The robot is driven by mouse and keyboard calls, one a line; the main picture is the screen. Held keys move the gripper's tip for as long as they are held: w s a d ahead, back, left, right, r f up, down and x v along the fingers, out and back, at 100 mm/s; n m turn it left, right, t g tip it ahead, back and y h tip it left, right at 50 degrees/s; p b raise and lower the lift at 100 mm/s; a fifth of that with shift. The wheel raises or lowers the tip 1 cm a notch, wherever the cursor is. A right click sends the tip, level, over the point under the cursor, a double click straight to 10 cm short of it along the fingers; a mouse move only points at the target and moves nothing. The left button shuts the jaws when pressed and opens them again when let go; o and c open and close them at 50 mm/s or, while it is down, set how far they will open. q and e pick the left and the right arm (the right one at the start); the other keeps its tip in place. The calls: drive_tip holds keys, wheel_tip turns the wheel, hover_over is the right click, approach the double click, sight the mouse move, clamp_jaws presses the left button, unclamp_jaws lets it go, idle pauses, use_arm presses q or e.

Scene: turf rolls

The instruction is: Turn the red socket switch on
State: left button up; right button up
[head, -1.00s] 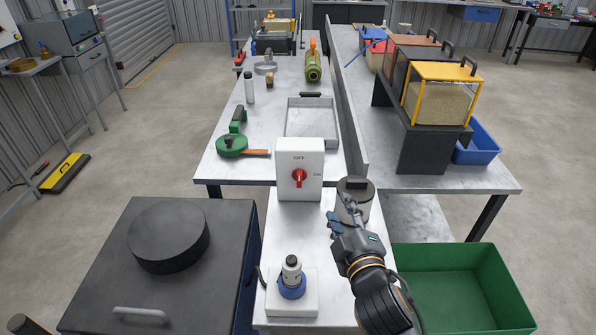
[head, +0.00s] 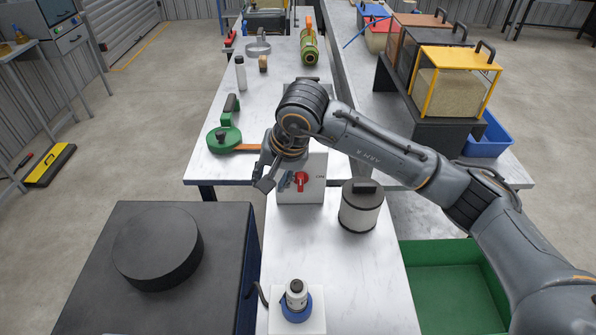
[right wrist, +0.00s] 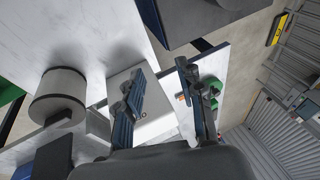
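The red rotary switch (head: 301,182) sits on the front of a white box (head: 313,193) on the near white table. My right gripper (head: 274,179) is at the left part of the box front, beside the red switch. Its fingers stand apart with nothing seen held between them. In the right wrist view the two fingers (right wrist: 159,75) are spread, one in front of the box (right wrist: 118,78); the red switch is not visible there. My right arm hides the upper part of the box and the OFF label. Whether a finger touches the switch I cannot tell. My left gripper is not in view.
A grey-lidded canister (head: 361,208) stands right of the box, close to it. A blue-ringed connector (head: 296,300) stands near the front. A green tool (head: 224,140) lies on the far table. A green bin (head: 455,285) is at right, a dark round block (head: 158,247) at left.

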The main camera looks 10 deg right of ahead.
sight(301, 179)
drive_tip(key=w+d+r+h, duration=0.2)
drive_tip(key=w+d+h, duration=0.1)
drive_tip(key=d, duration=0.4)
drive_tip(key=shift+t, duration=0.4)
drive_tip(key=p+x, duration=0.2)
drive_tip(key=x, duration=0.4)
drive_tip(key=p+x, duration=0.2)
drive_tip(key=x, duration=0.4)
drive_tip(key=shift+w+d, duration=0.2)
drive_tip(key=shift+d, duration=0.05)
drive_tip(key=shift+w+f+h, duration=0.25)
drive_tip(key=shift+f+h, duration=0.05)
drive_tip(key=shift+f, duration=0.3)
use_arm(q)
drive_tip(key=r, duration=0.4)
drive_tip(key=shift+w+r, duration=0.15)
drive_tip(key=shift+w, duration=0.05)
use_arm(e)
clamp_jaws()
